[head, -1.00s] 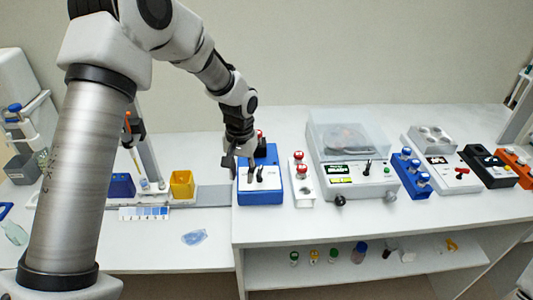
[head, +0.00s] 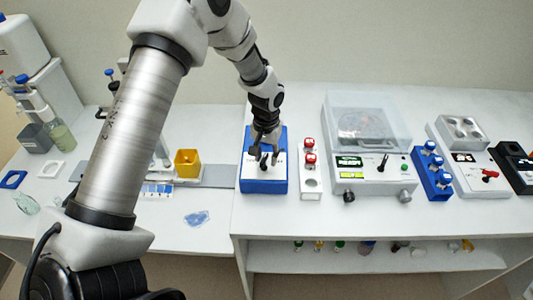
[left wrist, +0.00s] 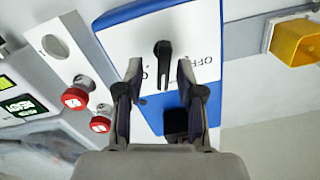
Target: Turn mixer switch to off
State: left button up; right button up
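The mixer appears to be a blue box with a white top (head: 262,187), standing near the left end of the right-hand bench. In the left wrist view its white top (left wrist: 203,25) carries a black switch lever (left wrist: 163,52). The label OFF reads to the right of the lever; another label on the left is mostly hidden by a finger. My left gripper (head: 264,154) is over the box. Its fingers are open (left wrist: 158,72), one on each side of the lever, with gaps visible. Contact with the lever cannot be made out. My right gripper is out of view.
A white holder with red-capped vials (head: 310,160) stands just right of the box. Beyond it are a clear-lidded instrument (head: 372,187) and a blue vial rack (head: 432,187). A yellow bin (head: 187,163) stands to the left. Free bench lies in front of the box.

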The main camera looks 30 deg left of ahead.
pick_arm(q)
jog(key=shift+s+r, duration=0.5)
jog(key=shift+s, duration=0.2)
grip_shut()
jog(key=shift+w, duration=0.1)
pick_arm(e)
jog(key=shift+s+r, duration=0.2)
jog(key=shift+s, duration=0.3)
pick_arm(q)
jog(key=shift+n, duration=0.5)
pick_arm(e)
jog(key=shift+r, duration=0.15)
pick_arm(q)
jog(key=n+p, duration=0.1)
jog(key=n, duration=0.1)
jog(key=shift+n, duration=0.3)
jog(key=shift+n+p, duration=0.35)
jog(key=shift+n, duration=1.45)
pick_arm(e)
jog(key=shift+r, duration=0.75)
pick_arm(q)
jog(key=shift+f, duration=0.1)
